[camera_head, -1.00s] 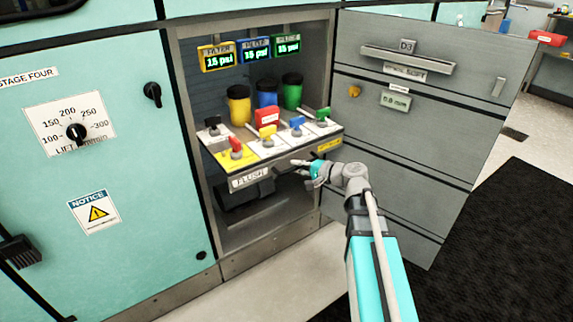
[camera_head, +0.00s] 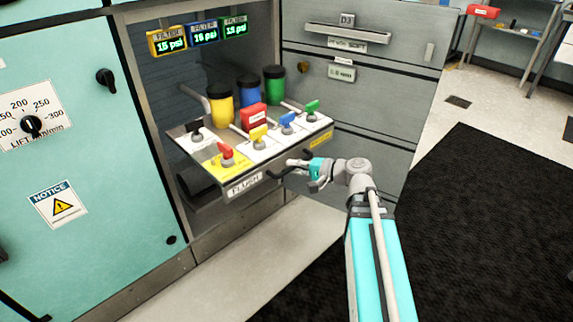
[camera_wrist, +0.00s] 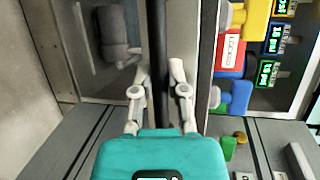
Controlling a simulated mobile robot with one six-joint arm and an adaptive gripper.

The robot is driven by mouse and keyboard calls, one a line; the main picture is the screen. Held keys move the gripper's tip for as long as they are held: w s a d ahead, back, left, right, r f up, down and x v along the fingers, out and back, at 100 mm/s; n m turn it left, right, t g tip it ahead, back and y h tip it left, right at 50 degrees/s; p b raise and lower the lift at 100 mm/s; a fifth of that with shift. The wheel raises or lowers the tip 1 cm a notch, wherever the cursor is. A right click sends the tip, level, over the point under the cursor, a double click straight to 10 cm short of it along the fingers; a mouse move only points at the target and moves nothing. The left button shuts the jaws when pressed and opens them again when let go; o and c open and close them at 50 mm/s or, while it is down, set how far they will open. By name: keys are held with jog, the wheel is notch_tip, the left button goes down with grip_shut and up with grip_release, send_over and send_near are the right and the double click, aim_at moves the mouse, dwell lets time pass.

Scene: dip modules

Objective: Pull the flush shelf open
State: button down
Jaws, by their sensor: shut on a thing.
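The flush shelf (camera_head: 243,186), labelled FLUSH on its front edge, stands pulled out from the cabinet opening. It carries red, yellow, blue, green and black valve handles, with yellow, blue and green canisters (camera_head: 247,92) behind them. My gripper (camera_head: 297,170) is at the front edge, right of the label. In the wrist view, my gripper (camera_wrist: 158,78) is shut on the dark handle bar (camera_wrist: 157,35), which runs between its two fingers. The fingers hide part of the bar.
Three green-lit filter displays (camera_head: 204,34) hang at the top of the opening. A grey drawer front (camera_head: 345,90) stands to the right of the shelf. The teal cabinet panel (camera_head: 60,130) is at the left. Open floor and a black mat (camera_head: 470,220) lie at the right.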

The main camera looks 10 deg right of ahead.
jog(key=shift+w+d, duration=0.1)
jog(key=shift+w, duration=0.05)
jog(key=c, duration=0.8)
grip_release()
jog(key=shift+o, duration=0.8)
